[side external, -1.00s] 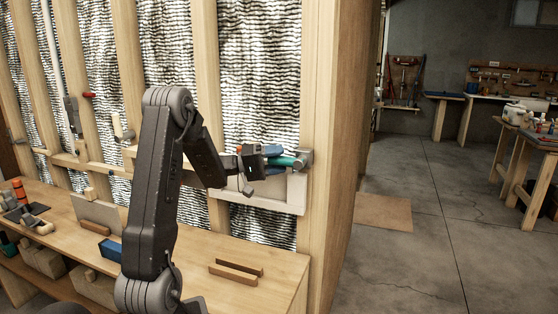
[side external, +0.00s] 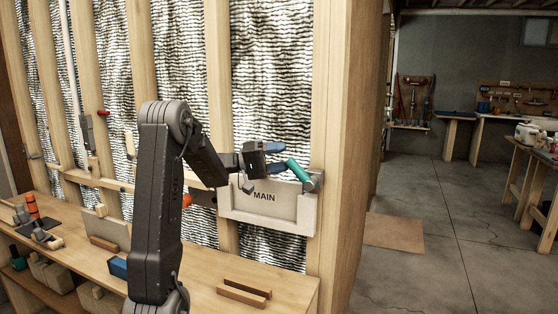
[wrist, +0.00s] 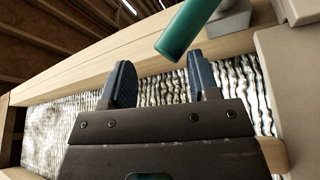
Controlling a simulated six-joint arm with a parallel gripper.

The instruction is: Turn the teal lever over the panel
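The teal lever (side external: 299,171) sticks out at a slant from a grey mount at the right end of the pale panel marked MAIN (side external: 268,219). The lever's free end points up and left, just above the panel's top edge. My gripper (side external: 279,158) is open beside the lever's free end, with its blue fingers apart. In the wrist view the teal lever (wrist: 186,29) crosses beyond and above the fingertips of my gripper (wrist: 163,78). Nothing shows between the fingers, and the lever appears clear of them.
A wooden stud (side external: 340,130) stands just right of the lever mount. Below is a workbench (side external: 200,278) with wooden strips (side external: 243,291) and a blue block (side external: 118,267). A red handle (side external: 103,113) is on the wall at left. Open floor lies to the right.

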